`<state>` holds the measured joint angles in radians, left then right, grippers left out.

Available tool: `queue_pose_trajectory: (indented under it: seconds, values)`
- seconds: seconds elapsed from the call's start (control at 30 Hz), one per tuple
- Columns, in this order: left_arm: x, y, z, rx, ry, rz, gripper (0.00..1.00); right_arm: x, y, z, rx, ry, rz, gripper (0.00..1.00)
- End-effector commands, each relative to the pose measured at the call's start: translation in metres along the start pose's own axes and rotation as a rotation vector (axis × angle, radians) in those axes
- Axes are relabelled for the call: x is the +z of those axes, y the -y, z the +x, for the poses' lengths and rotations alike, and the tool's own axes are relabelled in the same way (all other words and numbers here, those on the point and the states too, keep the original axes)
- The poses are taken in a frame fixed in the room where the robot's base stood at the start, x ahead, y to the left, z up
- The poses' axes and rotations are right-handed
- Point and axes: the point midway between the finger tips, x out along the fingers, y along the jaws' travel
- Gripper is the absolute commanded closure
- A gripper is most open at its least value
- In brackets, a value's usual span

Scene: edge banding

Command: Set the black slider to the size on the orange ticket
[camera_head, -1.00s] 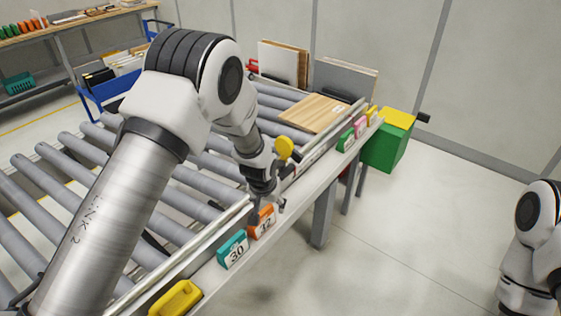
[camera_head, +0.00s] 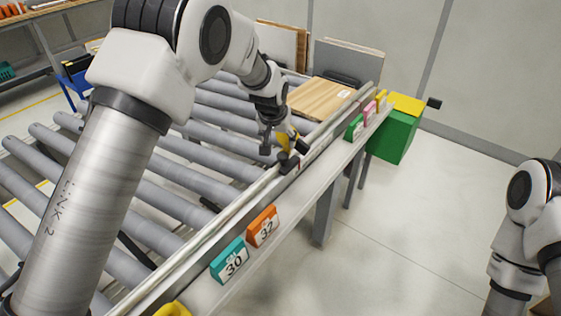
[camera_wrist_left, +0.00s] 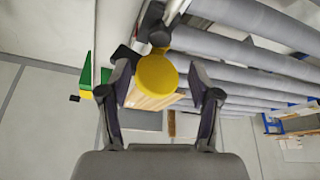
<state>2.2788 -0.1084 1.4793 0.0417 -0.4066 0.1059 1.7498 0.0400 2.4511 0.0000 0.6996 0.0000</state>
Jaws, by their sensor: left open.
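The orange ticket (camera_head: 263,226) reads 32 and stands on the ledge in front of the rail. The black slider (camera_head: 289,163) sits on the rail farther along, with a yellow disc (camera_head: 283,141) beside it. My left gripper (camera_head: 283,148) is open at the disc and partly hides it. In the left wrist view the disc (camera_wrist_left: 157,80) shows between the two spread fingers, apart from both, with a black part of the slider (camera_wrist_left: 159,38) just beyond it. My right arm shows at the right edge; its gripper is out of view.
A teal ticket (camera_head: 231,262) reading 30 stands beside the orange one. Green, pink and yellow tickets stand farther along the ledge. A wooden board (camera_head: 320,98) lies on the rollers (camera_head: 215,163). A green box (camera_head: 395,137) with a yellow top stands past the ledge.

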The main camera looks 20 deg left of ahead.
Motion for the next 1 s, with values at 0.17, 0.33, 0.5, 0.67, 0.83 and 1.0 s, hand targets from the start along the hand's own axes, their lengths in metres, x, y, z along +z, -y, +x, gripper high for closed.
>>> queue_pose_trajectory:
  seconds: [0.17, 0.33, 0.5, 0.67, 0.83, 1.0]
  values:
    - [0.003, 0.0, 0.019, 0.0, 0.003, 0.001, 0.37, -0.001, 0.0, 0.005, 0.0, -0.002, 0.0, 0.6]
    - [0.003, 0.0, 0.049, 0.0, 0.005, 0.0, 0.37, -0.001, 0.0, -0.008, 0.0, -0.003, 0.0, 0.6]
    - [0.003, 0.0, 0.078, 0.0, 0.003, 0.0, 0.37, -0.001, 0.0, -0.016, 0.0, -0.002, 0.0, 0.6]
    - [0.003, 0.0, 0.087, 0.0, 0.001, 0.0, 0.37, -0.001, 0.0, -0.017, 0.0, -0.002, 0.0, 0.6]
    - [0.003, 0.0, 0.088, 0.0, 0.001, 0.0, 0.41, -0.001, 0.0, -0.016, 0.0, -0.002, 0.0, 0.6]
    - [0.003, 0.0, 0.087, 0.0, 0.001, 0.0, 1.0, -0.001, 0.0, -0.016, 0.0, -0.002, 0.0, 0.6]
